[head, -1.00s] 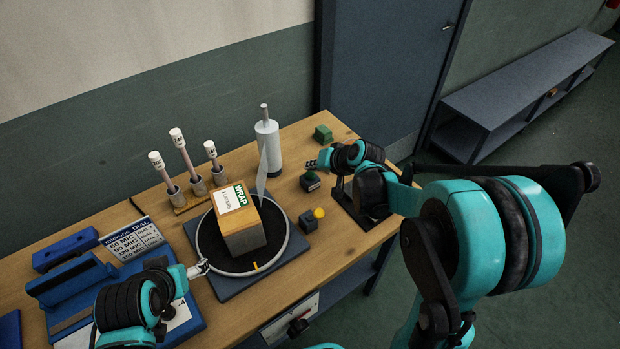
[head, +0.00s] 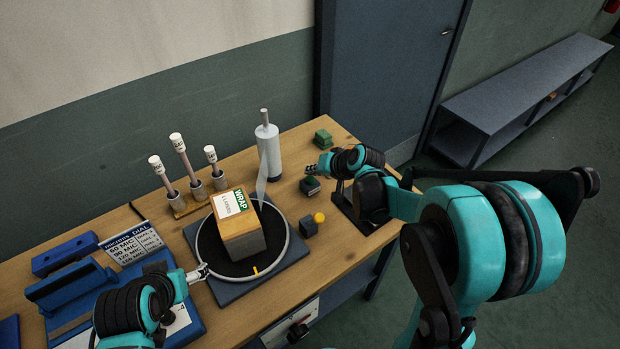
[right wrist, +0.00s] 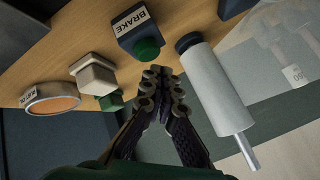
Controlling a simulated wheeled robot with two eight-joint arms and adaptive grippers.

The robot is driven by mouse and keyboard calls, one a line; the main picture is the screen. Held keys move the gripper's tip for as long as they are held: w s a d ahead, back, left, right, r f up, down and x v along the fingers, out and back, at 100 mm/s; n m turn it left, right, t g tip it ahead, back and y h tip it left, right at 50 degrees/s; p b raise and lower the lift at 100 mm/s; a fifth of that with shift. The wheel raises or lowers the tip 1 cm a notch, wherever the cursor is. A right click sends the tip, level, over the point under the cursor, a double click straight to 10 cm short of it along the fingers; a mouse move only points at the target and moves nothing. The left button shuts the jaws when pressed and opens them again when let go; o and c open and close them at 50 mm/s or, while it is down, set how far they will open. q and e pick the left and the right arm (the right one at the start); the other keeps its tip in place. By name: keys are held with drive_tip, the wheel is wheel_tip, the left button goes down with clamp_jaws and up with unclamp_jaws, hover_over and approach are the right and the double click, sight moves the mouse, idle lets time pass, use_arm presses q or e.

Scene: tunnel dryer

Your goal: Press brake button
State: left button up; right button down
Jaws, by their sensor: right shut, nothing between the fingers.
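The brake button is a green cap (right wrist: 147,48) on a dark blue box labelled BRAKE (right wrist: 132,22) in the right wrist view. The box also shows on the table in the head view (head: 310,187), right of the turntable. My right gripper (head: 315,169) is at this box, its fingertips over it. In the right wrist view its fingers (right wrist: 160,76) are shut and empty, with the tips close to the green cap; contact cannot be told. My left gripper (head: 203,271) is at the near-left rim of the turntable (head: 287,243), too small to read.
A box labelled WRAP (head: 240,238) stands on the turntable. A pale film roll (head: 268,150) stands behind it. A dark block (head: 308,226) with a yellow knob is close in front of the brake box. A green block (head: 323,137) is behind. Pegs (head: 180,150) stand at left.

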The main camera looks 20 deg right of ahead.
sight(312, 180)
drive_tip(key=shift+f, duration=0.15)
drive_tip(key=shift+f+b, duration=0.3)
drive_tip(key=shift+b, duration=0.1)
drive_tip(key=shift+f+b, duration=0.45)
drive_tip(key=shift+f, duration=0.1)
idle(0.8)
idle(0.3)
drive_tip(key=shift+r+p, duration=0.85)
drive_tip(key=shift+r, duration=0.15)
wheel_tip(312, 180, up, 5)
drive_tip(key=p, duration=0.4)
